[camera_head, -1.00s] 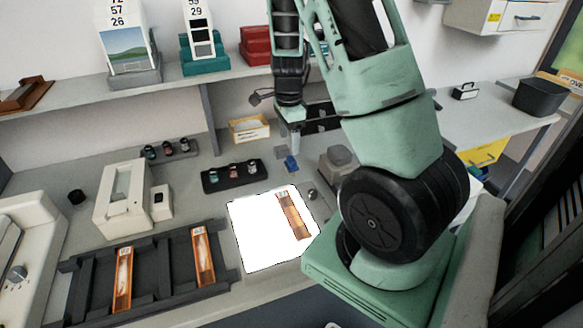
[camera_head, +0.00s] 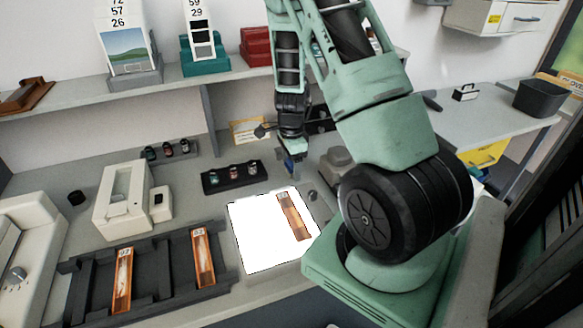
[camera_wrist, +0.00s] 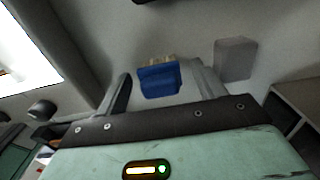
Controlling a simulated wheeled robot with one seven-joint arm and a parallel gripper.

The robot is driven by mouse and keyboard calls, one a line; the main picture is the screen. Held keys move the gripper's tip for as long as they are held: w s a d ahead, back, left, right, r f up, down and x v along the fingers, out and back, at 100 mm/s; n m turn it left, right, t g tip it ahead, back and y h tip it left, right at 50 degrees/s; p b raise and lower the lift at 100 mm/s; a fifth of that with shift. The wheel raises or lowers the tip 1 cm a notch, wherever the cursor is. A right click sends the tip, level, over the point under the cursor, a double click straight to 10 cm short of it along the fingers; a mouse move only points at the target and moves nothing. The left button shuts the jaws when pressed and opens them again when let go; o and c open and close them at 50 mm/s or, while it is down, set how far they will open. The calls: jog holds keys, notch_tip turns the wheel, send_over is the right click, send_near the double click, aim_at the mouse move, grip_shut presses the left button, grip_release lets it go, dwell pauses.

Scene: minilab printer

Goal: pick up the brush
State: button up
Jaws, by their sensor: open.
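The brush (camera_wrist: 159,82) has a blue body and a tan edge that looks like bristles. In the wrist view it lies between the two fingers of my gripper (camera_wrist: 160,74), with a gap on each side. In the head view my gripper (camera_head: 292,155) is low over the counter, right at the brush (camera_head: 289,168), which is mostly hidden behind it. The jaws are open, and I see no finger touching the brush.
A lit white panel (camera_head: 255,232) with an orange film strip (camera_head: 293,216) is in front of my gripper. A black holder with small bottles (camera_head: 234,177) is to the left. A grey block (camera_head: 338,160) stands close on the right.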

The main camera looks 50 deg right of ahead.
jog(key=c, duration=1.1)
jog(key=shift+o, duration=0.2)
notch_tip(320, 180, up, 10)
jog(key=shift+r+p, duration=0.1)
jog(key=shift+p, duration=0.25)
jog(key=shift+o, duration=0.5)
